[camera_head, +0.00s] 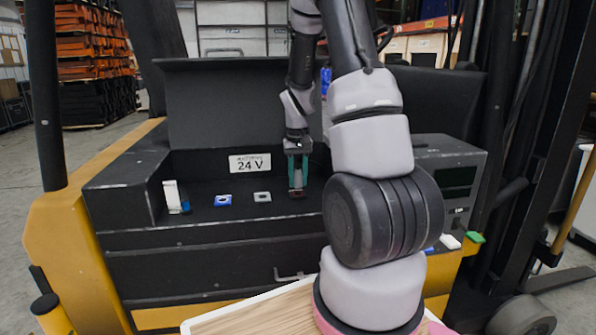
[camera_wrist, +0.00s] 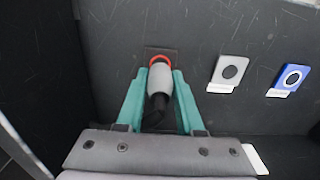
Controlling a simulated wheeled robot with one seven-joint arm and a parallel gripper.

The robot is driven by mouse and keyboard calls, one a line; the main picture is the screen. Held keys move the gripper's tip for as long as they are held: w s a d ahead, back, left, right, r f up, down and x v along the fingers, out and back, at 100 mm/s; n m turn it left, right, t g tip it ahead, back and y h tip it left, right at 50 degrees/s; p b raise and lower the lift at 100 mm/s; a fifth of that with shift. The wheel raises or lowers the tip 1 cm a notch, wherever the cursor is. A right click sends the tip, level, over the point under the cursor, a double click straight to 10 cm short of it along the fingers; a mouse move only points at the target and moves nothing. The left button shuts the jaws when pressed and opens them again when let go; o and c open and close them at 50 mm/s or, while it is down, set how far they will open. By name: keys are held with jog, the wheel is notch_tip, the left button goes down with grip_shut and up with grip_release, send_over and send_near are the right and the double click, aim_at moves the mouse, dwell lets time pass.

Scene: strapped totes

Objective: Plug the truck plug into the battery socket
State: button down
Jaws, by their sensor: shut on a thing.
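My gripper (camera_head: 297,182) points down into the truck's black battery bay. In the wrist view its two teal fingers (camera_wrist: 159,85) are shut on the truck plug (camera_wrist: 159,80), a grey cylinder with a black lower part. A red ring (camera_wrist: 160,59) shows at the plug's far end, in front of a dark square plate (camera_wrist: 152,50), which seems to be the battery socket. The plug looks in line with this plate and very near or touching it. The plug hides the socket's opening, so I cannot tell whether it is inserted.
A grey plate (camera_head: 262,197) and a blue plate (camera_head: 222,200), each with a round dark centre, lie to the left. A white item (camera_head: 173,197) stands farther left. A "24 V" sign (camera_head: 250,163) is behind. A grey box (camera_head: 450,180) stands at right.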

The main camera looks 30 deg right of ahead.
jog(key=shift+f, duration=0.6)
jog(key=shift+f, duration=0.55)
dwell(1.5)
jog(key=shift+c, duration=2.3)
grip_release()
notch_tip(320, 180, up, 11)
jog(key=shift+f, duration=0.1)
